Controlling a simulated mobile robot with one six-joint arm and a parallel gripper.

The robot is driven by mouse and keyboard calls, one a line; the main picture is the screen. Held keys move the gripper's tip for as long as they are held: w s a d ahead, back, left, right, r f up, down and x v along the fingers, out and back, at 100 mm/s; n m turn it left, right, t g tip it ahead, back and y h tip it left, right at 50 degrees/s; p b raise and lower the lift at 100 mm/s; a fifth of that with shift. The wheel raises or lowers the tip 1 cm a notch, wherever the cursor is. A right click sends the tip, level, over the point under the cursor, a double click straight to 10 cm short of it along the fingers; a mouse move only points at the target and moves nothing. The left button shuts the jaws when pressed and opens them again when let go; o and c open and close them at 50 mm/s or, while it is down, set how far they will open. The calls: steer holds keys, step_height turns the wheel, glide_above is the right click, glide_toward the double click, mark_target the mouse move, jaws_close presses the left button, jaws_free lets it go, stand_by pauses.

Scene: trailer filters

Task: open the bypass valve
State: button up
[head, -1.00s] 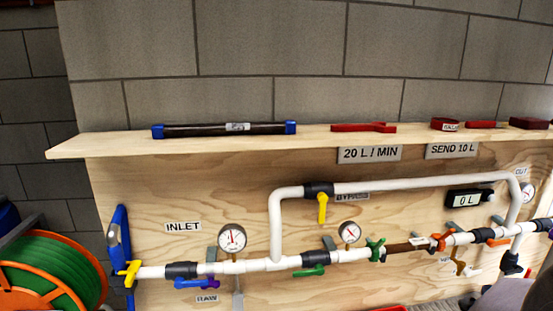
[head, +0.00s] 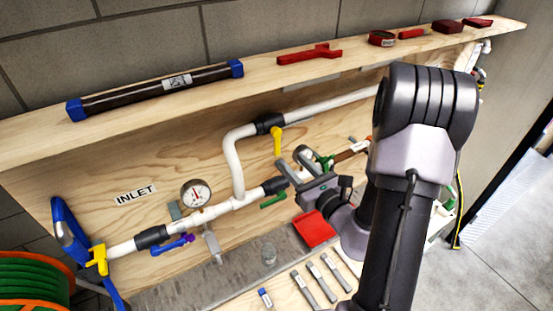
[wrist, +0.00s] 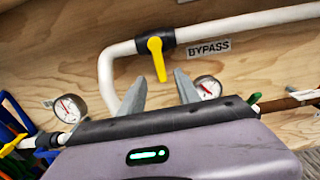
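The bypass valve has a black body (wrist: 153,41) on the upper white pipe and a yellow handle (wrist: 157,60), beside the BYPASS label (wrist: 209,47) in the wrist view. The handle hangs down, across the run of the pipe. In the head view the yellow handle (head: 277,142) shows just above my gripper (head: 291,165). In the wrist view my gripper (wrist: 159,82) is open, its two grey fingers spread and empty. The handle's lower end appears between and beyond the fingertips; I see no contact.
A lower pipe carries a gauge (head: 196,194), a blue-handled valve (head: 172,246) and a green handle (head: 273,201). A wooden shelf (head: 200,112) with a dark blue-capped tube (head: 155,90) juts out above. A red tray (head: 314,230) and several small tools lie below.

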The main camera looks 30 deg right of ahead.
mark_target(278, 146)
steer(key=w, duration=0.8)
steer(key=shift+w+a+r, duration=0.1)
steer(key=shift+w+a, duration=0.15)
steer(key=shift+w, duration=0.55)
jaws_close()
stand_by(0.5)
